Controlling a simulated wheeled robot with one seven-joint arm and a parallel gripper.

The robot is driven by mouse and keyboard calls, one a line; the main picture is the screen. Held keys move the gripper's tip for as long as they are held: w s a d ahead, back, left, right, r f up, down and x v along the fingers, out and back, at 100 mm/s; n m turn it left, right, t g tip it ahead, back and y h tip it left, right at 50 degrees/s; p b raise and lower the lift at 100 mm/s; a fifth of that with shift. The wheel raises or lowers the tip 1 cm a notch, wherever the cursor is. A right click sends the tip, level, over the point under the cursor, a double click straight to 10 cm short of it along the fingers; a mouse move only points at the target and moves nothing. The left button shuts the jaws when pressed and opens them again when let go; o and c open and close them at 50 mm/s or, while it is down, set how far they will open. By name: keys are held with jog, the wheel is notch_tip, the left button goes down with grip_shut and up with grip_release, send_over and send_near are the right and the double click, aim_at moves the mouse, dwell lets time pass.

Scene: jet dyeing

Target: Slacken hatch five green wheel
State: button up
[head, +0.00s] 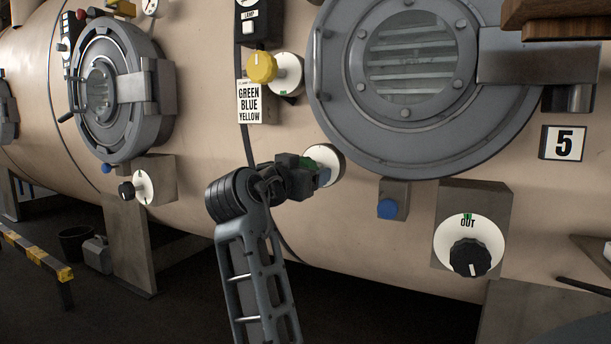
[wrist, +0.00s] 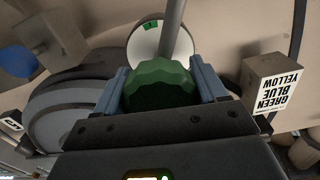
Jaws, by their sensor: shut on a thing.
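The green wheel (wrist: 160,82) sits between the two fingers of my gripper (wrist: 160,92) in the wrist view, with a finger against each side. Behind it is a white round dial (wrist: 143,40) with a green mark near its edge. In the head view my gripper (head: 309,174) reaches the wheel from the left and hides most of it; a bit of green (head: 308,162) and the white dial (head: 330,164) show. The wheel is on the vessel wall, lower left of the large round hatch (head: 410,55) beside the plate marked 5 (head: 563,143).
Above the gripper are a yellow wheel (head: 261,67) and a sign reading GREEN BLUE YELLOW (head: 250,102). A blue knob (head: 387,208) and a black knob on a dial marked OUT (head: 469,257) are to the right. A smaller hatch (head: 104,92) is left.

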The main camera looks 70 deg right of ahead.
jog(key=shift+f+m+b, duration=0.15)
jog(key=shift+m+b, duration=0.55)
dwell(2.0)
jog(key=o, duration=1)
jog(key=shift+c, duration=0.2)
jog(key=a+p, duration=0.1)
jog(key=a, duration=0.6)
jog(key=shift+w+a, duration=0.2)
jog(key=shift+a, duration=0.15)
